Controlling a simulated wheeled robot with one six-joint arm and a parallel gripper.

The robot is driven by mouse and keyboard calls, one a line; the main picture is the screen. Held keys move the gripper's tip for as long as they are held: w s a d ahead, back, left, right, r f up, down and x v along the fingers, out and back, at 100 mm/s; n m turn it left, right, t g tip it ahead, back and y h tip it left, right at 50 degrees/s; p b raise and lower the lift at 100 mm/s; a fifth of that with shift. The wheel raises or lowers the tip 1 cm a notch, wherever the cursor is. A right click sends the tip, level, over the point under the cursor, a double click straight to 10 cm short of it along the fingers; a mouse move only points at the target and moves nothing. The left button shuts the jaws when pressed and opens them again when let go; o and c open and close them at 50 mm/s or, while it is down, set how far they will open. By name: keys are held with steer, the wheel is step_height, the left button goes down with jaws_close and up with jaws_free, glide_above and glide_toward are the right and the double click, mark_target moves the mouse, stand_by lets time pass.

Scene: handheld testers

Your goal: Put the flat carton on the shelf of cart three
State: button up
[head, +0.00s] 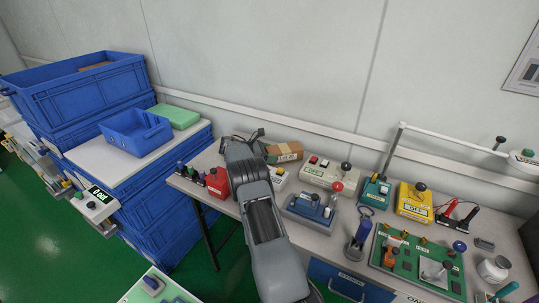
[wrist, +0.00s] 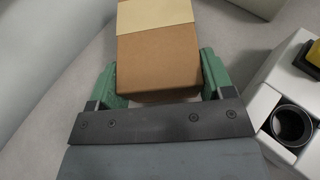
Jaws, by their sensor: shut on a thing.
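A brown cardboard carton (head: 285,151) with a pale tape band shows at the back of the workbench in the head view, just right of my gripper (head: 260,149). In the wrist view the carton (wrist: 158,58) lies between the two green fingers of my gripper (wrist: 158,78), which are shut on its sides. I cannot tell whether the carton rests on the bench or is slightly lifted. No cart marked three can be made out.
The workbench (head: 333,209) holds testers, including a white box (head: 278,177), a red device (head: 217,183) and a yellow tester (head: 414,202). Stacked blue crates (head: 75,92) stand at the left. A wall rail runs behind the bench. Green floor (head: 40,215) is open at lower left.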

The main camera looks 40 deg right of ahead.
steer(key=shift+f, duration=0.1)
steer(key=o, duration=0.6)
steer(key=shift+f, duration=0.1)
steer(key=shift+o, duration=0.9)
